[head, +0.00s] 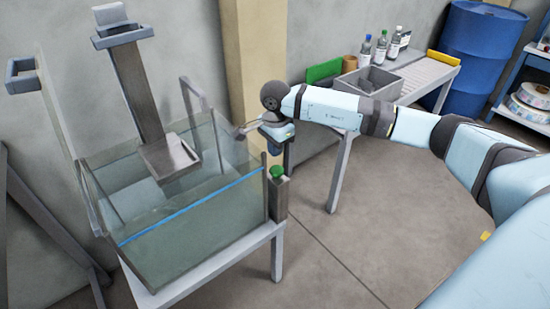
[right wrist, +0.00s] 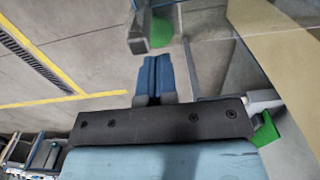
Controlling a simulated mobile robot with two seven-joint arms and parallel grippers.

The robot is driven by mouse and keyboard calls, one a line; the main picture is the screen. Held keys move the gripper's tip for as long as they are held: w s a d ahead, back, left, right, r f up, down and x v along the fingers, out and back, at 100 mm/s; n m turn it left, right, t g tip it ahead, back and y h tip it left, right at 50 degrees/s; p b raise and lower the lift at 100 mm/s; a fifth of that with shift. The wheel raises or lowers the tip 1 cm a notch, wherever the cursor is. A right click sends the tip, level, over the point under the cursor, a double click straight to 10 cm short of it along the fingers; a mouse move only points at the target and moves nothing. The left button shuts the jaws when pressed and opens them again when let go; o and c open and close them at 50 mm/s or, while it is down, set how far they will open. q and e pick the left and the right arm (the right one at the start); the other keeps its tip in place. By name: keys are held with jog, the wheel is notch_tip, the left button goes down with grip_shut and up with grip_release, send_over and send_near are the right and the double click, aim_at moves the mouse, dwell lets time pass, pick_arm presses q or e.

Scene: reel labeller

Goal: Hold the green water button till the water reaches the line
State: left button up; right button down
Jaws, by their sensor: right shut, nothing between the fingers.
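The green water button (head: 276,172) sits on top of a grey post (head: 278,200) at the front right corner of a glass tank (head: 190,235). A blue line (head: 190,208) runs across the tank's front wall near its top. The tank is see-through, and I cannot make out the water level clearly. My right gripper (head: 274,149) is shut and empty, its blue fingers just above and behind the button. In the right wrist view the fingertips (right wrist: 153,62) point at the button (right wrist: 161,32), with a small gap visible. My left gripper is not in view.
A bench (head: 425,78) behind my right arm bears a grey bin (head: 368,83) and several bottles. A blue barrel (head: 480,45) stands at the back right. The floor right of the tank is clear.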

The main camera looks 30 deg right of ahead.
pick_arm(q)
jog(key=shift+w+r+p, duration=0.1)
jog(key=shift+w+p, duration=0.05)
jog(key=shift+p, duration=0.35)
pick_arm(e)
notch_tip(320, 180, up, 7)
jog(key=shift+w+r, duration=0.15)
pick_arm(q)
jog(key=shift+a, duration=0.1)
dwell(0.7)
